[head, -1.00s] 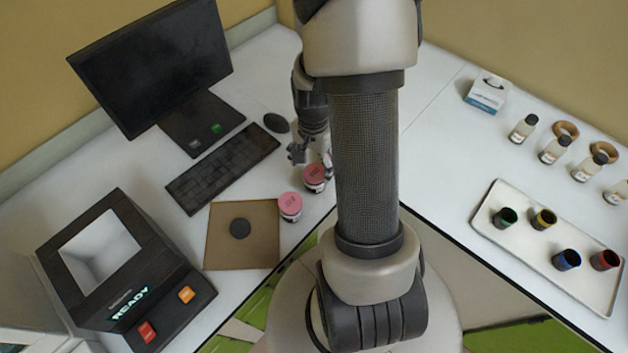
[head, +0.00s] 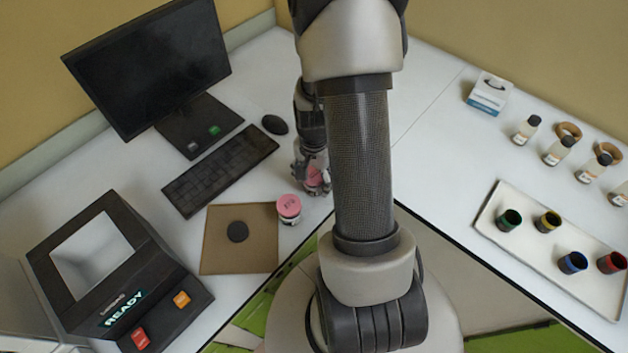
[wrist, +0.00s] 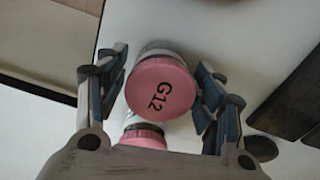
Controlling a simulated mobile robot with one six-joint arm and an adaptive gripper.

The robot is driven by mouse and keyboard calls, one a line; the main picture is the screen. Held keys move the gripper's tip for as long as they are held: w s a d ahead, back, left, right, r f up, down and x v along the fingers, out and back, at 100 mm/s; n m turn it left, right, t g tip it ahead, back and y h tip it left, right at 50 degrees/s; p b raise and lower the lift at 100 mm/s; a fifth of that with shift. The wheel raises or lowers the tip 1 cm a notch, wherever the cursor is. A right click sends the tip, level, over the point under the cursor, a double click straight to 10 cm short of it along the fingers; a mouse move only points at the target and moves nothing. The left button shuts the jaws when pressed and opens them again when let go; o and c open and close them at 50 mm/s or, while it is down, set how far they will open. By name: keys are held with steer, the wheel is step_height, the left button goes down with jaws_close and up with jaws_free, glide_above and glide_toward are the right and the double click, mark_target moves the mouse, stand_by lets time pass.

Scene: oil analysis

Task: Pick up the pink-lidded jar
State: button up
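A pink-lidded jar marked G12 (wrist: 160,88) stands between the two fingers of my gripper (wrist: 162,80) in the wrist view. The fingers are open, one on each side of it, and I see no clear grip. A second pink lid (wrist: 143,135) shows just below it, partly hidden by the gripper body. In the head view my gripper (head: 313,178) is down at the table over a pink-lidded jar, which it mostly hides. Another pink-lidded jar (head: 289,208) stands in plain view to the lower left, beside the brown mat.
The brown mat (head: 218,255) bears a dark disc (head: 238,231). A keyboard (head: 220,170), mouse (head: 275,124) and monitor (head: 150,60) stand behind. An analyser reading READY (head: 125,308) is at left. A tray (head: 540,260) with coloured cups and several bottles is at right.

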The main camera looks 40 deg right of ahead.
steer(key=c, duration=0.9)
steer(key=shift+r, duration=0.1)
